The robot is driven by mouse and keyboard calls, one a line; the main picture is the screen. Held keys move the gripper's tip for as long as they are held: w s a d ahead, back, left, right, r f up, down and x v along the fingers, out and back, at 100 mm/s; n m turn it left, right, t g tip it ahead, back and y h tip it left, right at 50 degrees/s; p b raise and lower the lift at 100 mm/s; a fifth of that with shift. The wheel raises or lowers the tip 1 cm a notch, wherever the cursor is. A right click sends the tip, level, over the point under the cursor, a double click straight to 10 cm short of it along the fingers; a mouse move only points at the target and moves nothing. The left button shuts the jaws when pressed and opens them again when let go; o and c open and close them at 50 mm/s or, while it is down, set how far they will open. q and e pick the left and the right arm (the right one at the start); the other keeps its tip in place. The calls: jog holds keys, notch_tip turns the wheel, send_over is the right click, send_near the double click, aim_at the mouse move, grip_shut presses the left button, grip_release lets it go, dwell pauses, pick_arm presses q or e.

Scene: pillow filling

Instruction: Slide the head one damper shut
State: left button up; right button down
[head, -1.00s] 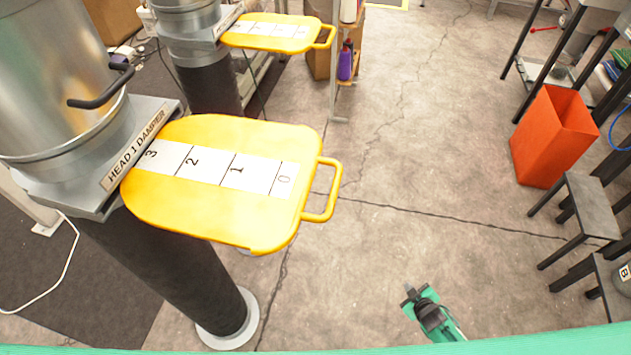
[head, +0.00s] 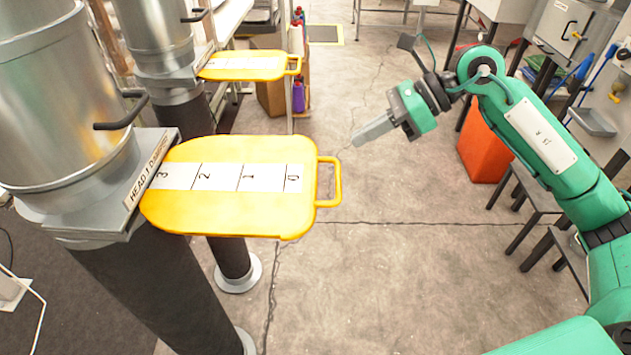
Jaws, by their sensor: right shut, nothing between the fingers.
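The head 1 damper is a yellow plate (head: 225,215) with a white scale strip marked 3, 2, 1, 0. It sticks far out of a grey metal housing labelled "HEAD 1 DAMPER" (head: 147,172) on a silver pipe. Its yellow loop handle (head: 336,182) is at the right end. My right gripper (head: 356,142) is shut and empty, to the right of and beyond the handle in the picture, apart from it. It points left toward the handle. My left gripper is not in view.
A second yellow damper plate (head: 235,71) sticks out of another pipe behind. An orange bin (head: 478,150) and dark stools (head: 535,190) stand at the right, behind my right arm. The floor (head: 400,260) before the handle is clear.

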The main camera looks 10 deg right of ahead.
aim_at(190, 171)
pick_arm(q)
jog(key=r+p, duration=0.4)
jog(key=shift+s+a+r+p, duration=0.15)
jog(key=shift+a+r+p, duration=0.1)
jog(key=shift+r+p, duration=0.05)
pick_arm(e)
jog(key=a+f+n+h, duration=0.1)
jog(key=a+f, duration=0.5)
jog(key=shift+s+f+h, duration=0.2)
jog(key=shift+f+h, duration=0.1)
jog(key=shift+h, duration=0.1)
jog(key=shift+a, duration=0.15)
jog(key=w+a+b, duration=0.2)
jog(key=a+b, duration=0.1)
jog(key=a, duration=0.4)
jog(key=w+a+b, duration=0.2)
jog(key=a+b, duration=0.2)
jog(key=a, duration=0.4)
jog(key=w+a+b, duration=0.2)
jog(key=a+b, duration=0.1)
jog(key=a, duration=0.5)
jog(key=shift+w+a, duration=0.2)
jog(key=shift+w, duration=0.15)
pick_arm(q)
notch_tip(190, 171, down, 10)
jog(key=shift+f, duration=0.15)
pick_arm(e)
jog(key=shift+r+t, duration=0.15)
jog(key=shift+t, duration=0.15)
